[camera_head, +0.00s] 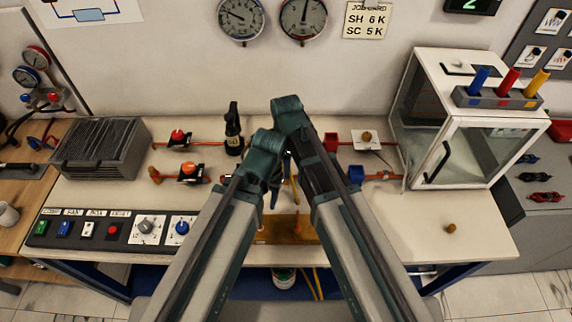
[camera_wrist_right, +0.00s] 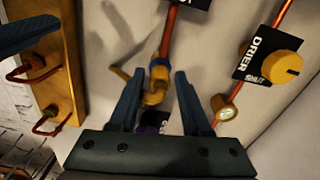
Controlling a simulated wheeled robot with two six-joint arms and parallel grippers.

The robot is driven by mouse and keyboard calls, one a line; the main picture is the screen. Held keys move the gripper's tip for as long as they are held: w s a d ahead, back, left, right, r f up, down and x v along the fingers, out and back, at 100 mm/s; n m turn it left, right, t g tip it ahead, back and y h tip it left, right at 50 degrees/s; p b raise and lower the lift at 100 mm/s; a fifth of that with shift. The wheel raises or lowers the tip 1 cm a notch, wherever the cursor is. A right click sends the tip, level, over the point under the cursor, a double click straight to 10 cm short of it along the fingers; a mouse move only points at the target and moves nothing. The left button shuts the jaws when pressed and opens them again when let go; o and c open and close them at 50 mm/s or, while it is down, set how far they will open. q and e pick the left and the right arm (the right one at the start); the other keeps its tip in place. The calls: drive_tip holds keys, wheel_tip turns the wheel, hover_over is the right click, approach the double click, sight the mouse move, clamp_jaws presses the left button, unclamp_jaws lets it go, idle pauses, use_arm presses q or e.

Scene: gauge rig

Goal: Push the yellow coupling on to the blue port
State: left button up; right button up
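In the right wrist view, the yellow coupling (camera_wrist_right: 153,90) lies between the two fingers of my right gripper (camera_wrist_right: 158,78). The fingers are apart, with a gap on each side of it. A blue ring-like part (camera_wrist_right: 160,64), which looks like the blue port, sits at the end of a copper pipe and meets the yellow piece; I cannot tell how far they are joined. In the head view, both wrists cross over the bench middle and largely hide this spot. A teal finger-like part, perhaps of my left gripper (camera_wrist_right: 25,37), shows at the wrist view's left edge.
A black DRIER plate with a yellow knob (camera_wrist_right: 287,66) stands right of the fingers. A wooden rack (camera_wrist_right: 57,65) with red hooks is at left.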

drive_tip(key=o, duration=0.6)
drive_tip(key=shift+c, duration=0.2)
use_arm(q)
drive_tip(key=shift+r, duration=0.1)
use_arm(e)
drive_tip(key=shift+r, duration=0.1)
use_arm(q)
wheel_tip(320, 180, up, 14)
drive_tip(key=p, duration=1.3)
drive_tip(key=shift+f+p, duration=0.2)
drive_tip(key=shift+p, duration=0.2)
use_arm(e)
wheel_tip(320, 180, up, 14)
drive_tip(key=shift+f, duration=0.2)
drive_tip(key=shift+d, duration=0.1)
